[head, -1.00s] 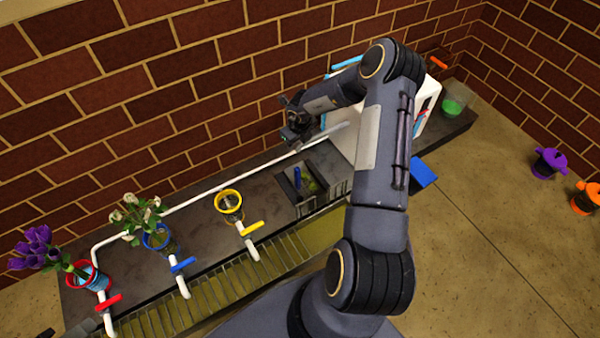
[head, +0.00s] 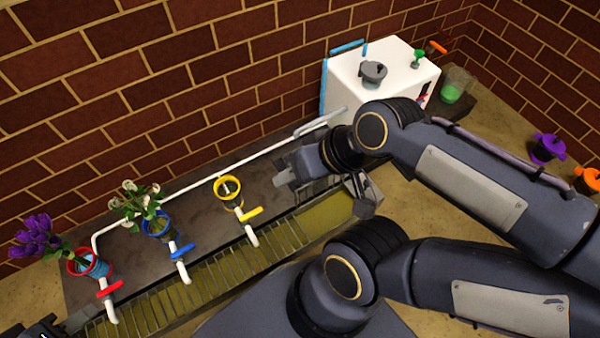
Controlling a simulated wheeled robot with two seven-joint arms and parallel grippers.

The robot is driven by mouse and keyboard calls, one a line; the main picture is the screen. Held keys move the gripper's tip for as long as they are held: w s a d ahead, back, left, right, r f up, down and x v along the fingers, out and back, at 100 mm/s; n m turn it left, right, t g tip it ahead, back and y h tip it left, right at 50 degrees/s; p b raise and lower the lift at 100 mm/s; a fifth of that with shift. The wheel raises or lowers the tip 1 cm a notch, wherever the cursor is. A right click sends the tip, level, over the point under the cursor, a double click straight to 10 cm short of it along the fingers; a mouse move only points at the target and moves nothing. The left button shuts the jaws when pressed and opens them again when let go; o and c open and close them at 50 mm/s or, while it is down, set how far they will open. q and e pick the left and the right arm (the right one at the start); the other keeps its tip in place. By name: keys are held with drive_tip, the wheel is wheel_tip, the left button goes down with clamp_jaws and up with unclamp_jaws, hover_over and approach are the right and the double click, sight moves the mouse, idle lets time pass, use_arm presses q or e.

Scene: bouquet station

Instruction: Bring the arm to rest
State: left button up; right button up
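My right arm comes in from the right. Its forearm reaches left over the counter and ends in my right gripper (head: 292,168), beside the yellow-rimmed holder. The fingertips are not clear, and I cannot tell whether they are open or shut. A dark part of my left gripper (head: 38,331) shows at the bottom left edge, mostly cut off; its fingers cannot be made out.
Purple flowers stand in a red-rimmed holder (head: 90,266) and white flowers in a blue-rimmed one (head: 158,226). The yellow-rimmed holder (head: 228,189) has no flowers.

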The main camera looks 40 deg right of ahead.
drive_tip(key=shift+s+d+f, duration=0.1)
drive_tip(key=shift+s+f, duration=0.1)
drive_tip(key=shift+s, duration=0.15)
